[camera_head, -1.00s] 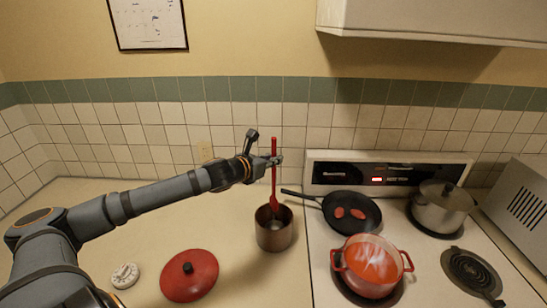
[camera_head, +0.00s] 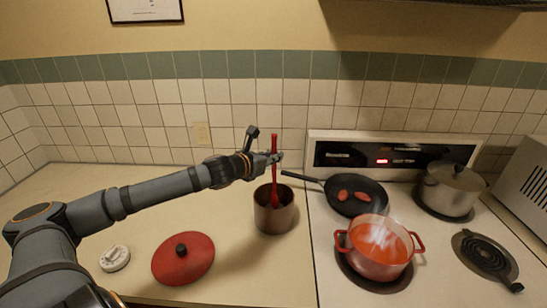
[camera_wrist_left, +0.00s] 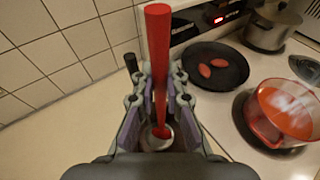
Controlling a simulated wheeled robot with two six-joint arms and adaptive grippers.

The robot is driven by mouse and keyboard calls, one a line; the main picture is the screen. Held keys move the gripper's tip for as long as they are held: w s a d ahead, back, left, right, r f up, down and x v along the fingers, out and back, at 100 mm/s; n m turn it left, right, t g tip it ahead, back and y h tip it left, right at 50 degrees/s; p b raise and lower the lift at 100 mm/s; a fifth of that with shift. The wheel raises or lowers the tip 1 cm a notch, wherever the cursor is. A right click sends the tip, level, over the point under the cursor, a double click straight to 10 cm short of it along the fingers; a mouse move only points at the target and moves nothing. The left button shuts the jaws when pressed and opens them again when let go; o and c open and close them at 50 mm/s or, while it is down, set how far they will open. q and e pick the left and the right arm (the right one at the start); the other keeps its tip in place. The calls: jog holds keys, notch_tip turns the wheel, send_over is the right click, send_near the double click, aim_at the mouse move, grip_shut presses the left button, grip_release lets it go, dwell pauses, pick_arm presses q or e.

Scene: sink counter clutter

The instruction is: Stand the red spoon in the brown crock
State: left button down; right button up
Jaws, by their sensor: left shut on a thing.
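The red spoon (camera_head: 274,172) is upright, handle up, with its lower end inside the opening of the brown crock (camera_head: 274,220). Whether its tip touches the bottom is hidden. My left gripper (camera_head: 274,158) is shut on the spoon's handle above the crock's rim. In the left wrist view the spoon (camera_wrist_left: 158,50) stands between the fingers of my left gripper (camera_wrist_left: 158,95), and part of the crock (camera_wrist_left: 150,143) shows below them. The crock stands upright on the counter, left of the stove. My right gripper is not in view.
A black pan (camera_head: 352,208) with red pieces is right of the crock, its handle pointing towards my gripper. A red pot (camera_head: 376,268) and a grey lidded pot (camera_head: 450,192) stand on the stove. A red lid (camera_head: 200,262) and a white timer (camera_head: 115,258) lie on the counter.

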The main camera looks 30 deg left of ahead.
pick_arm(q)
jog(key=shift+f, duration=0.15)
jog(key=c, duration=1.3)
grip_release()
